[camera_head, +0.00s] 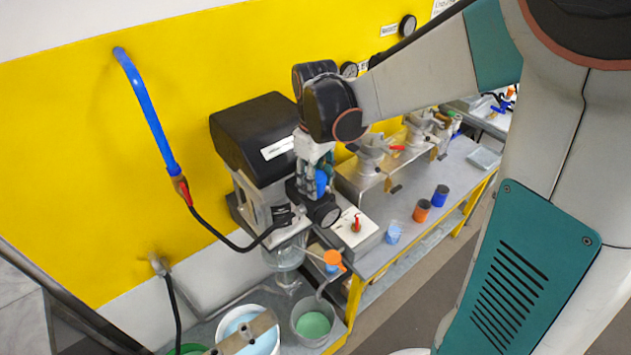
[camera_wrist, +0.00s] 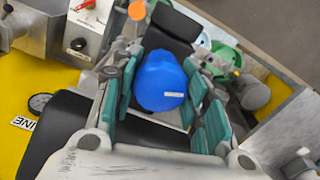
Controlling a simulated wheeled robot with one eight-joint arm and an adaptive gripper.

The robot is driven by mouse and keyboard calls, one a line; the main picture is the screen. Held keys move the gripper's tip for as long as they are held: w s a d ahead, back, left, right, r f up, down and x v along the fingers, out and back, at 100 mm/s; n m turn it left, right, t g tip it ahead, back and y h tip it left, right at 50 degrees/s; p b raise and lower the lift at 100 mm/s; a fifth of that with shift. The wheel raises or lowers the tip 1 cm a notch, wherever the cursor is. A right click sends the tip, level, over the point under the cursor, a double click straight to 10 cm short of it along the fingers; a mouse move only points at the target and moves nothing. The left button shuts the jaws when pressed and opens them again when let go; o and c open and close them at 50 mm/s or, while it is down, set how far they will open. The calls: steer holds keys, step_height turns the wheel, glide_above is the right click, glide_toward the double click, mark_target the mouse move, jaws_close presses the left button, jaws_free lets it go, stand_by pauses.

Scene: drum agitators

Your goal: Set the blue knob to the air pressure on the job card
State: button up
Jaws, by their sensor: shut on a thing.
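The blue knob (camera_wrist: 160,82) sits between the two teal-padded fingers of my gripper (camera_wrist: 162,95) in the wrist view. A small white mark shows on its face. My gripper is shut on the knob. In the head view, my gripper (camera_head: 316,180) is at the front of the black-topped machine (camera_head: 262,135), and only a little of the blue knob (camera_head: 321,182) shows between the fingers. A round black gauge (camera_head: 326,213) is just below it. I cannot read its dial from here. I cannot make out a job card in either view.
A control box with a red switch (camera_head: 356,224) stands right of the machine. Orange (camera_head: 421,211) and blue (camera_head: 441,195) cups stand on the bench. A blue hose (camera_head: 146,112) hangs at the left. Buckets, one holding green liquid (camera_head: 312,325), stand below.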

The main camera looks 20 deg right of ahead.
steer(key=m+b, duration=0.1)
steer(key=m, duration=0.2)
steer(key=shift+f+b, duration=0.1)
steer(key=shift+b, duration=0.3)
steer(key=m+b, duration=0.2)
steer(key=m, duration=0.3)
steer(key=m+b, duration=0.1)
steer(key=m, duration=0.3)
steer(key=shift+m+b, duration=0.55)
steer(key=shift+m, duration=1.55)
steer(key=o, duration=1.1)
steer(key=shift+o, duration=0.2)
steer(key=shift+r, duration=0.2)
